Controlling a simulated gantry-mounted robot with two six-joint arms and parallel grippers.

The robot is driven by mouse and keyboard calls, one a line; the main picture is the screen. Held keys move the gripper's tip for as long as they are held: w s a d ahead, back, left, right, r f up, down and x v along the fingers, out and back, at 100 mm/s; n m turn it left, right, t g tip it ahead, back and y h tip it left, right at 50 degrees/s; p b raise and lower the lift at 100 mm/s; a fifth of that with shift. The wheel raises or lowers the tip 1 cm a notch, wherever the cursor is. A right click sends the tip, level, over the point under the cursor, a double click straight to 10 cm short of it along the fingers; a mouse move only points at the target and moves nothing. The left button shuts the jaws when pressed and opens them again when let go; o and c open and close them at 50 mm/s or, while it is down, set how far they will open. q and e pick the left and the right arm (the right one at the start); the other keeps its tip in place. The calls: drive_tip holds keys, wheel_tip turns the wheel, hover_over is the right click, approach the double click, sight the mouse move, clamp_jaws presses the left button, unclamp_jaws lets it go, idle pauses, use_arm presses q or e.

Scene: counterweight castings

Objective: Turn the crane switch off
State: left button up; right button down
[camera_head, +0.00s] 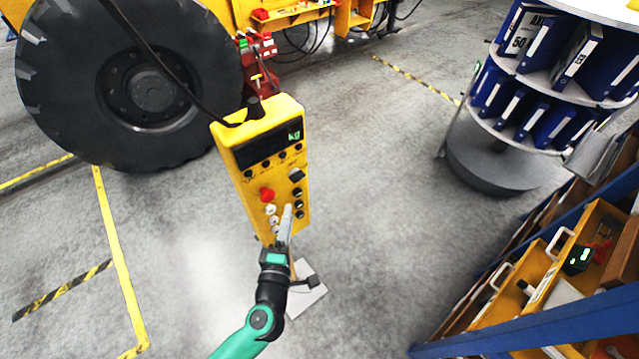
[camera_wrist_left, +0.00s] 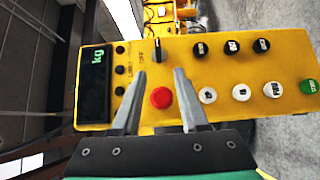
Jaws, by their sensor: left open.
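The yellow crane control box (camera_head: 238,178) stands upright on a stand in the head view and fills the middle of the left wrist view (camera_wrist_left: 222,72). Its black rotary switch (camera_wrist_left: 157,50) is upright in the wrist picture; in the head view the switch (camera_head: 296,175) is at the panel's right side. A red button (camera_wrist_left: 161,97) lies beside the switch. My left gripper (camera_head: 287,208) is open and empty in front of the panel. In the wrist view its fingertips (camera_wrist_left: 160,73) straddle the area between switch and red button. My right gripper is not in view.
The panel has a kg display (camera_wrist_left: 97,82) and several black, white and green buttons. A large tyre (camera_head: 130,80) of a yellow vehicle is behind left. A round rack (camera_head: 500,165) of blue binders and a blue-framed shelf (camera_head: 545,325) stand right. Floor between is clear.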

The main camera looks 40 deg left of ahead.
sight(297, 181)
use_arm(q)
drive_tip(key=b+x, duration=0.1)
drive_tip(key=x, duration=1)
drive_tip(key=shift+w+a+r+b, duration=0.2)
drive_tip(key=shift+w+b, duration=0.15)
drive_tip(key=shift+w, duration=0.05)
clamp_jaws()
